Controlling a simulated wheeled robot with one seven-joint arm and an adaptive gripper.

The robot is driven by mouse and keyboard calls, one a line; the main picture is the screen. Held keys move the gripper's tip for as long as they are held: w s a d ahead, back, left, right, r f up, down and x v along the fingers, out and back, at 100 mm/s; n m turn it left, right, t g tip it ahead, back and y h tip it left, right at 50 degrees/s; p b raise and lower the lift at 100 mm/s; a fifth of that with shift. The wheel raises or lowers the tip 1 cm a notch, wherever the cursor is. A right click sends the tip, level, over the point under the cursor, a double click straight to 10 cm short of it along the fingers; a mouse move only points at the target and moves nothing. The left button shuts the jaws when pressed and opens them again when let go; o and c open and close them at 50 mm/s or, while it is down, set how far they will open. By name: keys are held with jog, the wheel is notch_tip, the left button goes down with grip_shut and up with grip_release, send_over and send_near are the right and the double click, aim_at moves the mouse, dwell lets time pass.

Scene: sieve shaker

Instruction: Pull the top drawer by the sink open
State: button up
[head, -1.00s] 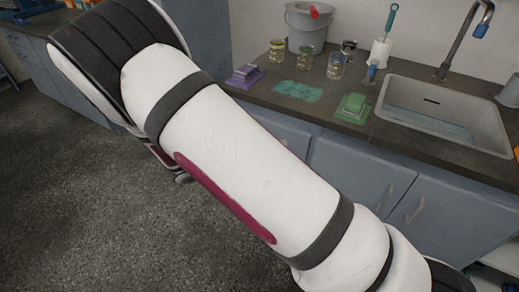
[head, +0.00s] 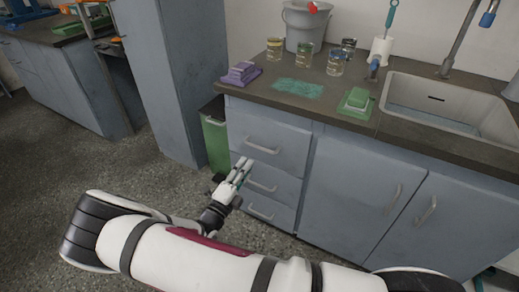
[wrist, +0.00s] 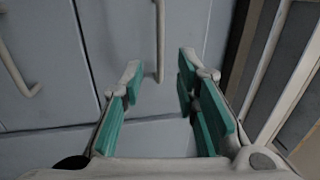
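The top drawer (head: 285,140) is the uppermost of three grey-blue drawers under the counter, left of the sink cabinet. It looks closed. Its pale bar handle (head: 262,148) shows in the head view. My gripper (head: 245,162) is in front of the drawer stack, just below and left of that handle. In the wrist view my gripper (wrist: 160,66) is open, with teal-padded fingers apart and nothing between the pads. The top drawer's handle (wrist: 160,40) stands upright in that view, ahead of the gap between the fingertips. Contact cannot be told.
The middle drawer's handle (head: 262,186) sits below; it also shows at left in the wrist view (wrist: 18,72). The counter (head: 330,110) carries jars, sponges and a bucket. Floor in front is clear.

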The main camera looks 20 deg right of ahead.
aim_at(260, 148)
jog(key=b+x, duration=0.1)
jog(key=x, duration=0.9)
jog(key=shift+a+b, duration=0.1)
jog(key=shift+b, duration=0.2)
jog(key=shift+s, duration=0.1)
grip_shut()
